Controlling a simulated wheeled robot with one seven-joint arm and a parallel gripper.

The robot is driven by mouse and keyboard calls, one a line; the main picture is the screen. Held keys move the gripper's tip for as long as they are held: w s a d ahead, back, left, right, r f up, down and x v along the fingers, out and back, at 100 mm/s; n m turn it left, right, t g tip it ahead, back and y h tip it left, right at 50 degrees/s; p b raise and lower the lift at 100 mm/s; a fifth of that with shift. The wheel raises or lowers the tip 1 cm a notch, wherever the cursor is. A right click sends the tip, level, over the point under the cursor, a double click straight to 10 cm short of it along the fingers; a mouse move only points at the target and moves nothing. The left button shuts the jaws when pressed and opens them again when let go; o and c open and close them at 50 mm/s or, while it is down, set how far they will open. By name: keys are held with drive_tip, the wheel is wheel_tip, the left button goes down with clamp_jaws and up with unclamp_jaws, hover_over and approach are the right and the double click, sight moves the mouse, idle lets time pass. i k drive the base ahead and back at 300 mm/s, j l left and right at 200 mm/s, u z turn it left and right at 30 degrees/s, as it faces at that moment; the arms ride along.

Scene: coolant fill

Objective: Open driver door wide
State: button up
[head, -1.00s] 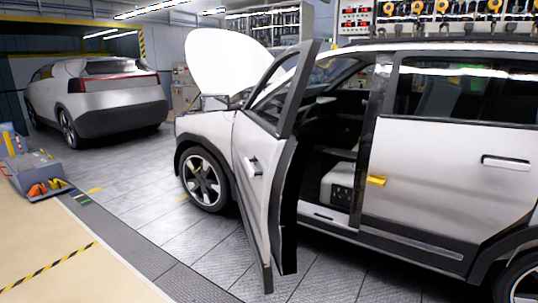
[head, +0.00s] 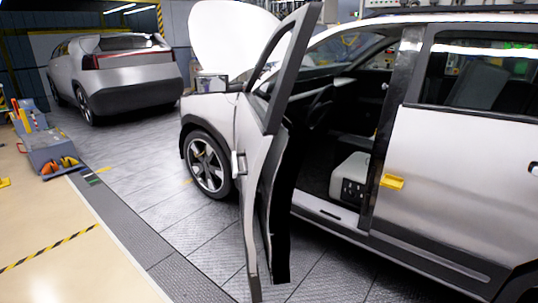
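The white car's driver door (head: 252,165) stands wide open in the head view, swung out toward me and seen nearly edge-on. Its handle (head: 239,165) shows on the outer panel at the door's left. The door opening bares the dark cabin, with a steering wheel (head: 320,106) and a pale box-like part (head: 351,178) low inside. My gripper is not in view, and nothing visible touches the door.
The car's hood (head: 228,40) is raised. A second silver car (head: 130,75) stands behind at the left. A low grey tool unit (head: 52,150) sits at the left edge. The tiled floor (head: 165,210) left of the door is clear.

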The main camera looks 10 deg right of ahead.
sight(276, 143)
drive_tip(key=i+j+z, duration=0.1)
drive_tip(key=j, duration=0.6)
drive_tip(key=j+z, duration=0.1)
drive_tip(key=j, duration=0.6)
drive_tip(key=i+z, duration=0.3)
drive_tip(key=i, duration=0.7)
